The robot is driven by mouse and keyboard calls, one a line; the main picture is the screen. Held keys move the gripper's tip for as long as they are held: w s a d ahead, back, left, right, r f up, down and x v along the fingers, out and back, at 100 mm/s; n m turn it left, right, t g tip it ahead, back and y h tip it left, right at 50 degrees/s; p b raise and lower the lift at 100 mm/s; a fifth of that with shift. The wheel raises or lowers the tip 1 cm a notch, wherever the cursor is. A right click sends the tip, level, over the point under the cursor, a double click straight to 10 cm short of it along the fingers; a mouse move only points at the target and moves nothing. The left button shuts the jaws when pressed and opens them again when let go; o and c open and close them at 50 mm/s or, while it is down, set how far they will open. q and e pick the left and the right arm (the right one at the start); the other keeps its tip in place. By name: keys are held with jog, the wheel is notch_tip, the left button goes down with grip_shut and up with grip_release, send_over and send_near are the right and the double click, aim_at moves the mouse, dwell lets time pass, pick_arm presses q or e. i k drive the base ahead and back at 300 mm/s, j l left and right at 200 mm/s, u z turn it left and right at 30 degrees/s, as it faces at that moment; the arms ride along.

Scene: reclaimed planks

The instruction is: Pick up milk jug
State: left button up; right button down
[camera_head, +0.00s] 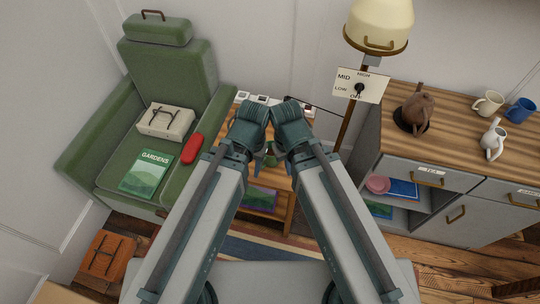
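A small white jug (493,140), which looks like the milk jug, stands upright on the wooden top of the grey cabinet at the right. Its spout and handle show, and nothing touches it. My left gripper (251,122) and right gripper (291,122) are close together in the middle of the view, far to the left of the jug. Their fingers are not clearly visible, so I cannot tell whether they are open or shut.
A white mug (488,103), a blue mug (521,110) and a brown pot (417,108) share the cabinet top (455,150). A lamp (379,25) with a dial sign (346,84) stands left of it. A green armchair (100,125) is at the left.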

aim_at(494, 138)
jog(key=z, duration=1.85)
jog(key=i+l+u, duration=0.2)
jog(key=u, duration=0.2)
jog(key=i+l+u, duration=0.5)
jog(key=l+u, duration=0.15)
jog(key=u, duration=0.15)
